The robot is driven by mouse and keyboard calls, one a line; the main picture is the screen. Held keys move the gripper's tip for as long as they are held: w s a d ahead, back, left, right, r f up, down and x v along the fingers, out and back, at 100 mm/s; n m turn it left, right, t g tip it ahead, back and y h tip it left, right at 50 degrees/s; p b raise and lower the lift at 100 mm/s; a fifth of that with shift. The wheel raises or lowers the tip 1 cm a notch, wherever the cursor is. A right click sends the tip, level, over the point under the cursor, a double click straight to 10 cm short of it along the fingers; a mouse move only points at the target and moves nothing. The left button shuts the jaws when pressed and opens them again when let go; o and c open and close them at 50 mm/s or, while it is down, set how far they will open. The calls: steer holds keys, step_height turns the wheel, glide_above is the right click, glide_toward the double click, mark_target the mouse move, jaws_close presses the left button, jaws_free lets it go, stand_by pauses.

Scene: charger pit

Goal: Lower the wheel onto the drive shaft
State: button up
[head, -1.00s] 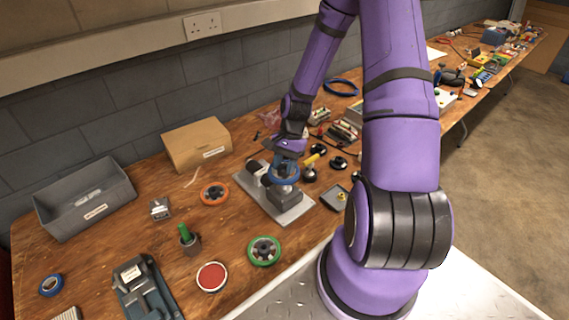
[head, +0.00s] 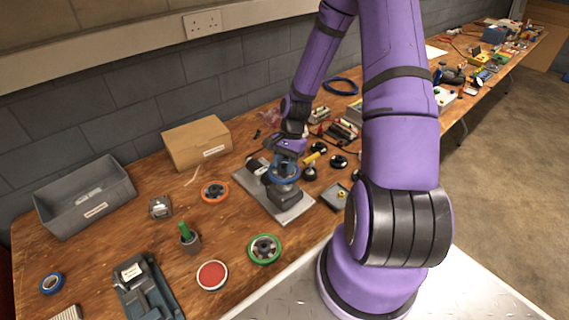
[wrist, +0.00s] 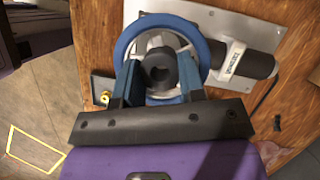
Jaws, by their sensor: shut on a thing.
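A blue-rimmed wheel (head: 285,172) is above the grey motor block (head: 284,195) on a light metal plate (head: 268,207). In the wrist view the wheel (wrist: 205,45) is seen from above, with a dark hub (wrist: 159,68) in its centre. My gripper (wrist: 151,82) is shut on the wheel, with its blue fingers on either side of the hub. The drive shaft is hidden under the wheel, so I cannot tell whether the hub is around it. A dark cylinder with a white label (wrist: 236,58) lies beside the wheel on the plate.
An orange wheel (head: 214,191) and a green wheel (head: 264,249) lie on the bench near the plate. A cardboard box (head: 196,144) and a grey bin (head: 85,197) stand along the wall. A small tray (head: 336,197) and black knobs (head: 338,162) sit close by on the right.

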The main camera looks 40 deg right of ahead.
mark_target(285, 177)
steer(key=shift+f, duration=2.75)
stand_by(1.3)
steer(key=o, duration=1.1)
steer(key=c, duration=0.4)
steer(key=shift+o, duration=0.2)
steer(key=shift+r, duration=2.95)
